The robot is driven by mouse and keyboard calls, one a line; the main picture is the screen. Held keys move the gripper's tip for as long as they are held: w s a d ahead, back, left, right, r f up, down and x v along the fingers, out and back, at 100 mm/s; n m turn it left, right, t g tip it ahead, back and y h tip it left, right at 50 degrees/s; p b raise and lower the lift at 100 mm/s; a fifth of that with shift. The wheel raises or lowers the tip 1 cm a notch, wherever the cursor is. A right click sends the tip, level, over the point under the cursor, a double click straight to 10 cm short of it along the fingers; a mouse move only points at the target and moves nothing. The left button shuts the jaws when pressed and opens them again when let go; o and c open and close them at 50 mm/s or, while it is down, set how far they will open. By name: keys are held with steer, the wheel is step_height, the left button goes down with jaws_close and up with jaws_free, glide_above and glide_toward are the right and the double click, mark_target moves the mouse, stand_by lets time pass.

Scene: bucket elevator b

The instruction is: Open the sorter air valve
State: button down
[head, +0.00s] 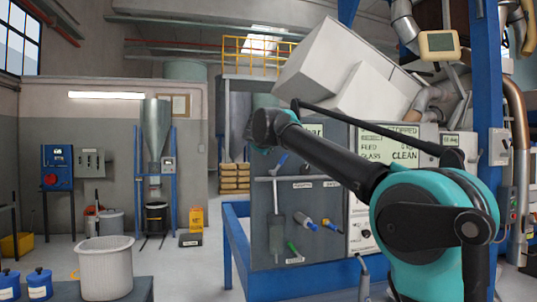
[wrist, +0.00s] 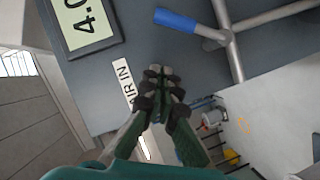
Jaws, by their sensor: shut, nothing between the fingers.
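A grey panel (head: 262,225) carries a pale pipe run (head: 300,179) with a blue lever handle (head: 281,161), which sits tilted above the pipe. In the wrist view the blue handle (wrist: 175,20) is at the top, joined to the branching pipe (wrist: 235,60). My gripper (wrist: 160,72) is shut and empty in front of the panel, apart from the blue handle. In the head view my wrist (head: 262,130) is at the panel's upper left; the fingertips cannot be made out there.
A display reading 4.0 (wrist: 85,18) is beside my gripper. A blue frame (head: 240,250) surrounds the base. A white bin (head: 105,270) stands front left; open floor lies between.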

steer(key=v, duration=0.8)
steer(key=shift+s+r, duration=0.25)
steer(key=shift+s, duration=0.05)
steer(key=shift+d, duration=0.15)
steer(key=s+d+f+m+g+h, duration=0.1)
steer(key=s+d+f+m+g, duration=0.1)
steer(key=d+f, duration=0.8)
steer(key=s+d+f+m+g+h, duration=0.1)
steer(key=s+d+f+m+g, duration=0.25)
steer(key=f, duration=1.15)
steer(key=s+d+f+m+g+h, duration=0.1)
steer(key=s+d+f+m+g, duration=0.1)
steer(key=d+f, duration=0.8)
steer(key=s+f+m+g+y, duration=0.2)
steer(key=s+f, duration=1)
steer(key=f, duration=0.3)
steer(key=s+f+m+g+y, duration=0.2)
steer(key=s+f, duration=1)
steer(key=f, duration=0.2)
steer(key=shift+s+d+f, duration=0.3)
steer(key=shift+d+f, duration=0.1)
